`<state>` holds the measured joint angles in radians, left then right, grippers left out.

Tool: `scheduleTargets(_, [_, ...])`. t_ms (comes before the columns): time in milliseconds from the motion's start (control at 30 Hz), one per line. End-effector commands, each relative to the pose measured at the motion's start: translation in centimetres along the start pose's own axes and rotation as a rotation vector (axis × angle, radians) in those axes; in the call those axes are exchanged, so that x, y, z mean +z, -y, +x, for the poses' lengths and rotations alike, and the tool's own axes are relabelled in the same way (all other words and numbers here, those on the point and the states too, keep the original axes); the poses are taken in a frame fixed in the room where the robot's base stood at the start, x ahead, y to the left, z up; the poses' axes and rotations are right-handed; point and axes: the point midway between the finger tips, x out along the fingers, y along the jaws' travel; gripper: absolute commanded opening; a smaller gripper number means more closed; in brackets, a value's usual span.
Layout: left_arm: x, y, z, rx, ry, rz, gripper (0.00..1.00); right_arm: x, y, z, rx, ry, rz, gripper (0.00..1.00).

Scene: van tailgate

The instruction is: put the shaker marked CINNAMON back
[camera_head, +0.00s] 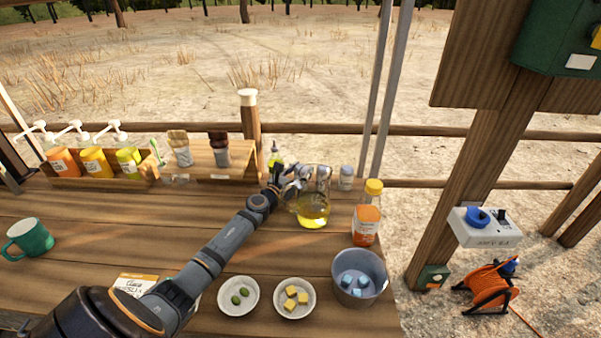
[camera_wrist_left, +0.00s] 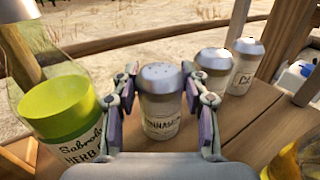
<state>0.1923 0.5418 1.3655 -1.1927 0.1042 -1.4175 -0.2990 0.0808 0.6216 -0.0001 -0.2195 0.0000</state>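The shaker marked CINNAMON (camera_wrist_left: 161,104) has a grey perforated lid and a pale label reading "INNAMON", its first letter cut off. It stands upright at the near end of a row of shakers. My left gripper (camera_wrist_left: 161,84) has one finger on each side of it, close to its sides; I cannot tell whether the fingers press on it. In the head view my left gripper (camera_head: 284,184) is at the back of the counter, beside the glass oil jug. My right gripper is not in view.
Two similar shakers (camera_wrist_left: 213,73) (camera_wrist_left: 245,66) stand to the right. A green-capped herb bottle (camera_wrist_left: 62,108) is close on the left. The oil jug (camera_head: 312,209), orange sauce bottle (camera_head: 367,222) and grey pot (camera_head: 359,290) crowd the right side.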

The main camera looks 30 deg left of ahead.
Motion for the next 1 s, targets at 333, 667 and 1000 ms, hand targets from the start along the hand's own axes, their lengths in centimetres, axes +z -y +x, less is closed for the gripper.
scheduleTargets(333, [0.2,0.0,0.0,0.000,0.000,0.000,0.53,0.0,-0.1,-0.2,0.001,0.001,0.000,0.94])
scheduleTargets(667, [-0.6,0.0,-5.7,-0.005,-0.005,0.009,0.53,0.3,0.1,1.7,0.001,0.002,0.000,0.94])
scheduleTargets(1000, [0.0,-0.1,-10.6,0.002,-0.010,0.010,0.53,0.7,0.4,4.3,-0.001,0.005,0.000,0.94])
